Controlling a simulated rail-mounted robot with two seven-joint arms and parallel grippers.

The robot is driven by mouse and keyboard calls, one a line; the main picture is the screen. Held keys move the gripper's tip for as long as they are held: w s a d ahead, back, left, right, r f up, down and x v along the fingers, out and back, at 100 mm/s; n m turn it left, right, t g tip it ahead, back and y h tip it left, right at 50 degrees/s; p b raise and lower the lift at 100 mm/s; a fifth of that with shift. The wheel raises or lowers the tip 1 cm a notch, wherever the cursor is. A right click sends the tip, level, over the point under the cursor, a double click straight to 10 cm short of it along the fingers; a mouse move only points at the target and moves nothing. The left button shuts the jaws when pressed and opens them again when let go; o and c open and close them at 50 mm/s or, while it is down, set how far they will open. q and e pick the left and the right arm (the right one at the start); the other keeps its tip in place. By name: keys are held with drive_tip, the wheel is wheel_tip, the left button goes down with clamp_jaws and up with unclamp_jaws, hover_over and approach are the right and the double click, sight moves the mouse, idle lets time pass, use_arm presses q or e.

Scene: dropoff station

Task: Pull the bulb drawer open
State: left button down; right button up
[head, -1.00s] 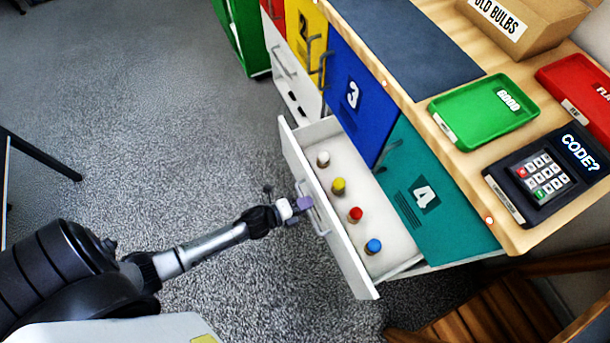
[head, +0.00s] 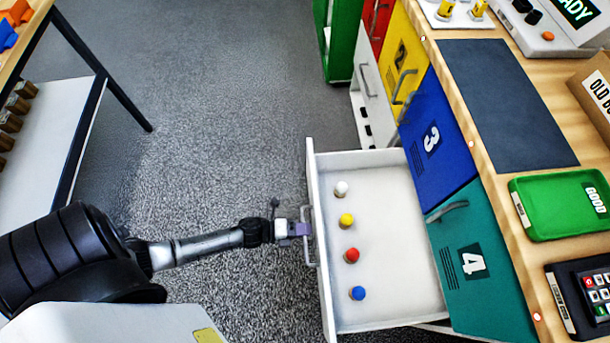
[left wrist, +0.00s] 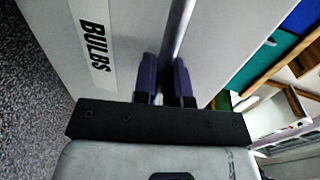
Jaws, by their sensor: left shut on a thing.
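The white bulb drawer (head: 391,163) stands far out of the cabinet in the head view. Inside it, in a row near its front, are bulbs with white (head: 341,188), yellow (head: 346,220), red (head: 351,255) and blue (head: 357,293) tops. My left gripper (head: 303,229) is at the drawer's front, shut on the grey bar handle (head: 308,252). The left wrist view shows the handle (left wrist: 176,45) between the purple fingers, and the drawer front (left wrist: 130,25) with a BULBS label (left wrist: 97,48). My right gripper is not in view.
The cabinet has a teal door 4 (head: 480,250), a blue door 3 (head: 435,135) and a yellow door 2 (head: 405,60). A green tray (head: 560,225) and a keypad (head: 590,290) lie on the wooden top.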

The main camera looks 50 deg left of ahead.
use_arm(q)
drive_tip(key=c, duration=1.2)
unclamp_jaws()
drive_tip(key=p+v, duration=0.3)
drive_tip(key=v, duration=1)
drive_tip(key=shift+s+a+p, duration=0.2)
drive_tip(key=shift+s+p, duration=0.1)
drive_tip(key=shift+s, duration=0.05)
